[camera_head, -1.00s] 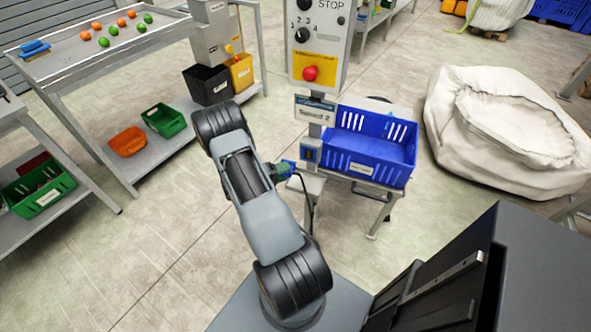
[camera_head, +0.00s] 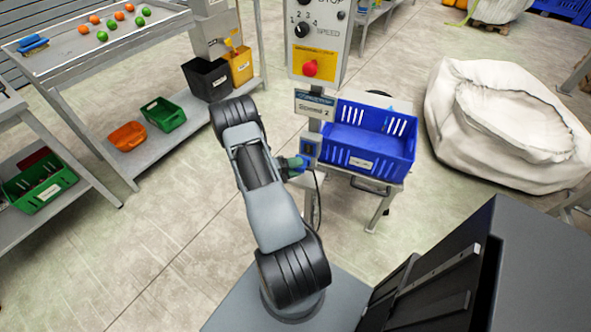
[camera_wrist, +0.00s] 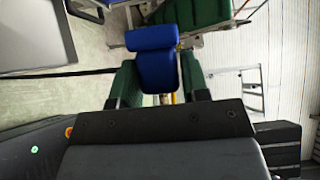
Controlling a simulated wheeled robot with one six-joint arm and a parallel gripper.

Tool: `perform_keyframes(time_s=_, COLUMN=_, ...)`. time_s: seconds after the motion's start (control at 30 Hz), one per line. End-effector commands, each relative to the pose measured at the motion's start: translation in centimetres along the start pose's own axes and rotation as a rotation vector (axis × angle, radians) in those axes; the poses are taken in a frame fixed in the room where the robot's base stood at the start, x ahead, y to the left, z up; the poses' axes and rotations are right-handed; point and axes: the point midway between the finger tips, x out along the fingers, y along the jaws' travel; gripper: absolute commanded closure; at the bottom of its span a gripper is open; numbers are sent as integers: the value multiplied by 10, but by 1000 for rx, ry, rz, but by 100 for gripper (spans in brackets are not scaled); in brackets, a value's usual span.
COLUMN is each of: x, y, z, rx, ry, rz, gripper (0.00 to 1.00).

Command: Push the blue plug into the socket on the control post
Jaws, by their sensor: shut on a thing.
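The control post (camera_head: 315,103) stands near the middle of the head view, with a dark blue socket (camera_head: 309,148) low on its column. My gripper (camera_head: 295,163), with green fingers, is right at the post, just below and left of the socket. In the wrist view my gripper (camera_wrist: 158,84) is shut on the blue plug (camera_wrist: 157,64), which sits between the two green fingers. In the head view the plug is mostly hidden by the fingers. I cannot tell whether its tip is inside the socket or only against it. A dark cable hangs below it.
A blue crate (camera_head: 368,165) on a small stand is just right of the post. A red button (camera_head: 310,68) is on the panel above. A white bulk bag (camera_head: 500,130) is farther right. Shelves with bins stand left, and the floor between is clear.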

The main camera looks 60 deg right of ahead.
Motion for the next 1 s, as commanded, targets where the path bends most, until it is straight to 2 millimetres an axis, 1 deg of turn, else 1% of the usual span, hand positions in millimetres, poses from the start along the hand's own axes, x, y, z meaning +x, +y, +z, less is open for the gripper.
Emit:
perform_keyframes(time_s=0.2, x=12, y=1, z=15, rx=3, ry=1, rz=0, gripper=83)
perform_keyframes(time_s=0.5, x=23, y=0, z=29, rx=1, ry=0, rz=0, gripper=83)
perform_keyframes(time_s=0.7, x=26, y=0, z=34, rx=2, ry=0, rz=-1, gripper=83)
perform_keyframes(time_s=1.0, x=26, y=-1, z=34, rx=1, ry=-1, rz=-1, gripper=83)
